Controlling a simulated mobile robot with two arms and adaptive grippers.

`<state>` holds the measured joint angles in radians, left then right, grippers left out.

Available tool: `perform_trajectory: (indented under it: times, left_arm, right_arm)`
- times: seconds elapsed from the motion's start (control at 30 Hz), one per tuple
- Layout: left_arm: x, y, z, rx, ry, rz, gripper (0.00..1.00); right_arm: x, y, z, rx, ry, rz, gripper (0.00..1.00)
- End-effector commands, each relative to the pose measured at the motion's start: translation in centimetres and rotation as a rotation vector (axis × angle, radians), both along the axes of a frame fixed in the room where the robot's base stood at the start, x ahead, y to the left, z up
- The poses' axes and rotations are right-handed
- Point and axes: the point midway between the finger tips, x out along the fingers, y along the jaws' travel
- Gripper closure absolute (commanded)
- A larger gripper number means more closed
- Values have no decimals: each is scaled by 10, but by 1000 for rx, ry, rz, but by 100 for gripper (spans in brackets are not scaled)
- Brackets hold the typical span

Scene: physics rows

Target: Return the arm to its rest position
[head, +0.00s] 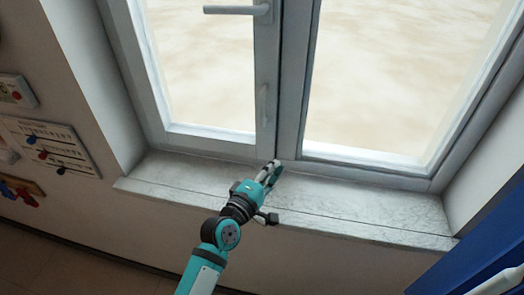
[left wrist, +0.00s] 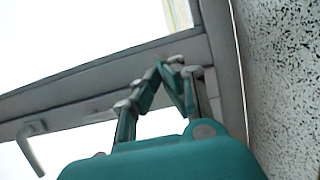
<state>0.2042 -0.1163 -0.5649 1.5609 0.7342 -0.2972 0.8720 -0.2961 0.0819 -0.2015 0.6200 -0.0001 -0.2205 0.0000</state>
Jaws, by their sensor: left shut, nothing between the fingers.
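My left arm comes up from the bottom of the head view. Its teal left gripper (head: 273,170) is in front of the window's middle frame, just above the marble sill (head: 180,178). The fingers are shut with nothing between them. In the left wrist view the closed fingertips (left wrist: 172,64) point toward the pale window frame (left wrist: 100,72). I cannot tell whether they touch the frame. My right gripper is in neither view.
The window handle (head: 236,9) is at the top of the head view. A blue panel (head: 468,255) stands at lower right. Several boards with hooks, including a white one (head: 48,144), hang on the left wall. The sill is bare on both sides.

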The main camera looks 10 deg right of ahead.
Motion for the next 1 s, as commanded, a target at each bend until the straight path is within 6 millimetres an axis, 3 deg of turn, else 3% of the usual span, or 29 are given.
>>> perform_trajectory:
  times: [0.03, 0.13, 0.37, 0.53, 0.67, 0.8, 0.9, 1.0]
  left_arm:
    - [-8, -3, 4, -1, 3, 0, 100]
    - [-20, -7, 2, 0, 3, -1, 100]
    - [-29, -10, 0, 0, 0, 0, 100]
    - [-40, 6, -15, 103, -11, -13, 100]
    - [-75, 55, -54, 397, -32, -57, 100]
    - [-128, 135, -100, 801, -15, -146, 100]
    - [-164, 187, -119, 1030, 23, -217, 100]
    - [-193, 226, -128, 1186, 63, -279, 100]
  right_arm:
    - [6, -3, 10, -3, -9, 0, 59]
    - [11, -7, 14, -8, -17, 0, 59]
    - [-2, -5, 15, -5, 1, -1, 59]
    - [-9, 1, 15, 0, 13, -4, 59]
    - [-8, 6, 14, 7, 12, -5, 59]
    - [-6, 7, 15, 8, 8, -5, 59]
    - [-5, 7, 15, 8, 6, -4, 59]
    - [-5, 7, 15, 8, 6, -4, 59]
